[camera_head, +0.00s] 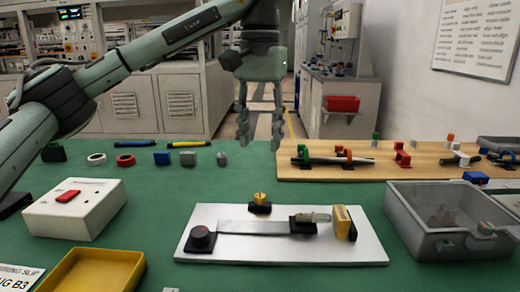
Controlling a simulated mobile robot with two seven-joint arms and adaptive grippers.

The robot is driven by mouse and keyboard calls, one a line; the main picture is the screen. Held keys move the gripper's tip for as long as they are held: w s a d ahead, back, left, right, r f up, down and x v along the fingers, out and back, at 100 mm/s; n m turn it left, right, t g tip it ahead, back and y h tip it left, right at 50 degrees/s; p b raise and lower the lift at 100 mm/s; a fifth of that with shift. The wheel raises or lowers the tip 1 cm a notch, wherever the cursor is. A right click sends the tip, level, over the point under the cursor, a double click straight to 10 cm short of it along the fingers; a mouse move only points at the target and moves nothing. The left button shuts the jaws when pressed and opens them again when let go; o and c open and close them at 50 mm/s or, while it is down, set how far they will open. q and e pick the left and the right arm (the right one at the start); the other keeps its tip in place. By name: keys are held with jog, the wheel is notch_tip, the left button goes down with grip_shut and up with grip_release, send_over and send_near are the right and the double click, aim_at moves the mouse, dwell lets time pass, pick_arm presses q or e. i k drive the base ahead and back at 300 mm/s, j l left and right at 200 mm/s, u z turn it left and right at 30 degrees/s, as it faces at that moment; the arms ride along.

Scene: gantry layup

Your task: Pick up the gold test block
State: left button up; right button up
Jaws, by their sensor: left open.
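A yellow-gold block (342,221) with small dark markings stands at the right end of a white plate (363,252) on the green table. A small gold knob (259,198) on a black base sits at the plate's back edge; I cannot tell for certain which of the two is the gold test block. My left gripper (260,142) is open and empty, pointing down in the air, higher in the picture than the plate and apart from both. My right gripper is not in view.
The plate also carries a black dial (201,239) and a metal strip (250,226). A grey bin (405,235) stands right, a white box with a red button (78,207) left, a yellow tray (95,272) front left. A wooden board (370,172) with tools lies behind.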

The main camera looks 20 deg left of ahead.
aim_at(340, 222)
jog(key=k, duration=1.5)
